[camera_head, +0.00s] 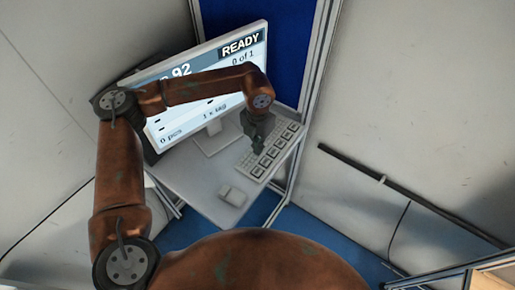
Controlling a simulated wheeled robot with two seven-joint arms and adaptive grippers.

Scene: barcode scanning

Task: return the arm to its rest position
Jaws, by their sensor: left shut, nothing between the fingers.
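My left arm comes in from the lower left and bends over in front of the monitor. My left gripper (257,146) points down over the left part of the keyboard (275,150). It is shut with nothing in it. I cannot tell whether its tips touch the keys. The monitor (245,68) shows "READY" and "0 of 1", and my arm hides part of its screen. My right gripper is not in view.
A small desk (208,185) holds the monitor, keyboard and a mouse (233,195). A blue panel (285,35) stands behind. Pale walls (420,90) close in on both sides. A dark bar (400,190) runs along the right wall. Blue floor (320,232) shows below.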

